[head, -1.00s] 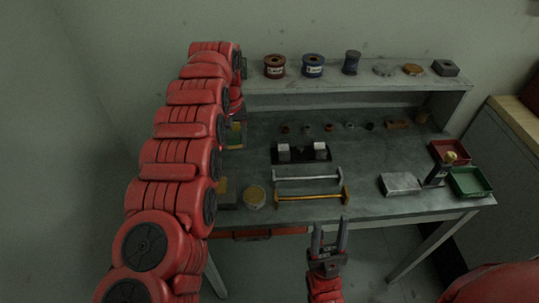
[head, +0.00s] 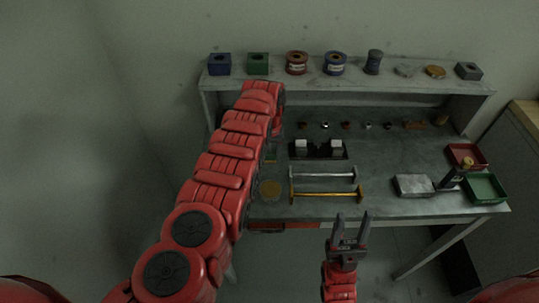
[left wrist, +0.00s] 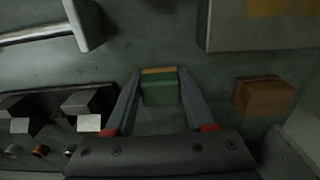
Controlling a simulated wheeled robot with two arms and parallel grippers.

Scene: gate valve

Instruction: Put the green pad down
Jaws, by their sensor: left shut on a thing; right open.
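The green pad (left wrist: 160,91) is a small green block with an orange-brown strip along its far edge, seen in the left wrist view. My left gripper (left wrist: 160,74) is shut on it, with one finger on each side. I cannot tell whether the pad touches the bench. In the head view my left arm hides the pad and most of that gripper, over the left part of the bench. My right gripper (head: 352,218) is open and empty in front of the bench's front edge.
A brown block (left wrist: 263,96) lies beside the pad. A black fixture with two pale blocks (head: 318,149), silver (head: 322,174) and yellow (head: 325,197) bars, and red (head: 466,157) and green (head: 485,188) trays are on the bench. The shelf (head: 350,90) bears several items.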

